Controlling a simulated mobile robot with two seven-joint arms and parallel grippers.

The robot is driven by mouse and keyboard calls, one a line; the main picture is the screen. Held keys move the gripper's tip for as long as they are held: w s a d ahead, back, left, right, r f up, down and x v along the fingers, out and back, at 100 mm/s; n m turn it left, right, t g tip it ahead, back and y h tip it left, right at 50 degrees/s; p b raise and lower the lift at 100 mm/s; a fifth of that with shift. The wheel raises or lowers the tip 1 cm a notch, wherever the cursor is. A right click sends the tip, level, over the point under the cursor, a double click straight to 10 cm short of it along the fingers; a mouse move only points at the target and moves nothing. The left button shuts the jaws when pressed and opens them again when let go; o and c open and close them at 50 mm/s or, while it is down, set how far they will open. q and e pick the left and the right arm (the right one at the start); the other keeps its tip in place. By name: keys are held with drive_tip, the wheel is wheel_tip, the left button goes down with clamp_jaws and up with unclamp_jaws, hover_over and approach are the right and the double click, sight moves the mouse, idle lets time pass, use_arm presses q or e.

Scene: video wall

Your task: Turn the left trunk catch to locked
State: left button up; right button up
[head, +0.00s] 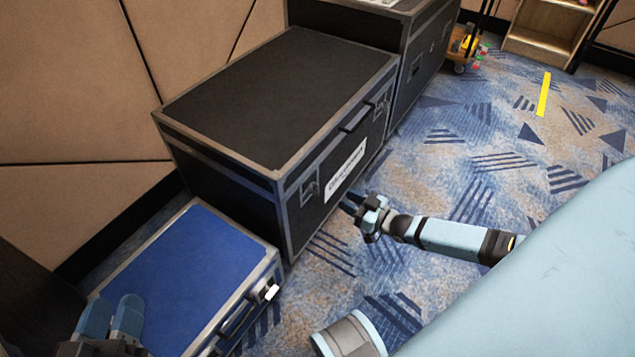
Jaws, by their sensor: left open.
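A low blue trunk (190,262) with silver edges stands at the lower left, its lid shut. A pale catch (268,292) shows near the right end of its front face, beside a dark handle (238,320). The front's left end runs toward the bottom edge of the view, so I cannot make out a left catch or its setting. My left gripper (112,312) is open and empty over the left part of the blue lid; I cannot tell whether it touches. My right gripper (350,203) is beside the black trunk's front, its jaw gap unclear.
A larger black trunk (270,85) with metal corners, latches and a white label (346,172) stands behind the blue one. Another black case (425,60) stands beyond it. Tan padded wall panels (75,80) close off the left. Patterned carpet (480,140) is open at right.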

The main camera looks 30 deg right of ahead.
sight(314, 189)
use_arm(q)
drive_tip(key=shift+w+a+f+m+b, duration=0.1)
drive_tip(key=shift+w+f+m+b, duration=0.15)
drive_tip(key=shift+f+b, duration=0.45)
drive_tip(key=shift+w+a+f+m+b, duration=0.15)
drive_tip(key=shift+f+m+b, duration=0.2)
drive_tip(key=shift+f+b, duration=0.35)
use_arm(e)
drive_tip(key=x, duration=0.9)
drive_tip(key=shift+w, duration=0.25)
drive_tip(key=shift+a, duration=0.15)
use_arm(q)
drive_tip(key=shift+d+r, duration=0.1)
use_arm(e)
clamp_jaws()
